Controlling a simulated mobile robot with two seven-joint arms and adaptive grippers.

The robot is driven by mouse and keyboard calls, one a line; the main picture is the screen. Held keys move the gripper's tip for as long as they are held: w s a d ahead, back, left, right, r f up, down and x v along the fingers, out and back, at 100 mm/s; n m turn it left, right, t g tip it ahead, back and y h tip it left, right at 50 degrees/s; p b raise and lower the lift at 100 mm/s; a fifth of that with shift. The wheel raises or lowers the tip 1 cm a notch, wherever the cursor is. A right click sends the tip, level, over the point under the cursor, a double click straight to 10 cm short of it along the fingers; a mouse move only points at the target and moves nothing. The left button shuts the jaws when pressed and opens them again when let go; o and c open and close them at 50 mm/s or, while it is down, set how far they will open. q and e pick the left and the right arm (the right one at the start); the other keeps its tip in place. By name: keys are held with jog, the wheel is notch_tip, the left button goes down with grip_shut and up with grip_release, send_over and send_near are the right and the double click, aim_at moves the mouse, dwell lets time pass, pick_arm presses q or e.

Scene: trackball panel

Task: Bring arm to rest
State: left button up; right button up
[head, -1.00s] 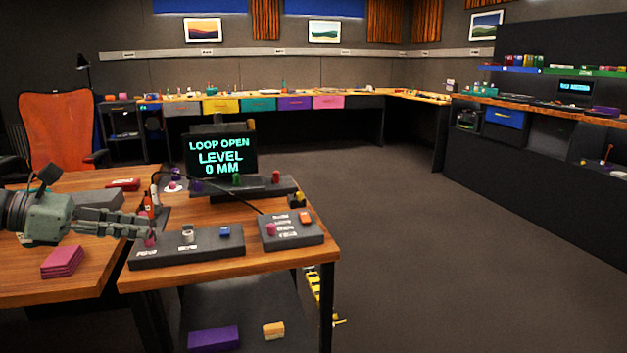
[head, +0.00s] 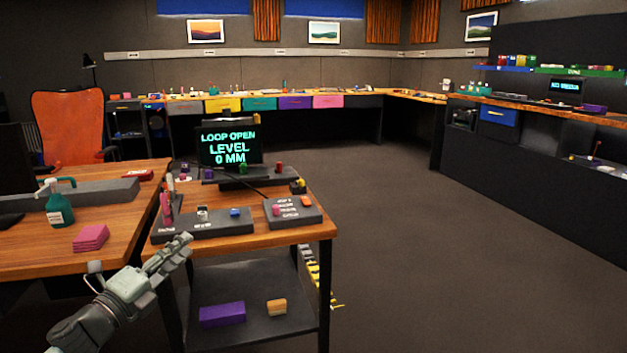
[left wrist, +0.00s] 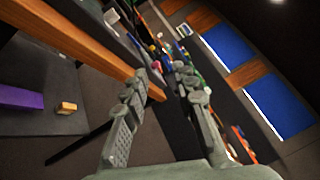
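The screen (head: 230,148) behind reads "LOOP OPEN LEVEL 0 MM". My right gripper is not in view.
A desk at left holds a green spray bottle (head: 59,205) and a pink stack (head: 90,238). The table's lower shelf (head: 255,335) holds a purple block (head: 222,315) and an orange block (head: 276,307). Open floor (head: 430,260) lies to the right.

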pick_arm(q)
jog(key=s+a+f+n+g+y, duration=0.25)
jog(key=s+f+n+y, duration=0.3)
jog(key=f+n, duration=0.5)
jog(key=s+a+f+n+g+y, duration=0.3)
jog(key=s+f+n, duration=0.4)
jog(key=f, duration=0.6)
jog(key=s+d+f+n+g, duration=0.3)
jog(key=s+f, duration=0.4)
jog(key=s, duration=0.4)
jog(key=s+d+f+n+g, duration=0.3)
jog(key=s+f+g, duration=0.3)
jog(key=s, duration=0.6)
jog(key=shift+f+n, duration=0.7)
jog(key=shift+n, duration=0.05)
jog(key=shift+y, duration=0.25)
jog(key=shift+o, duration=0.8)
jog(key=shift+a, duration=0.15)
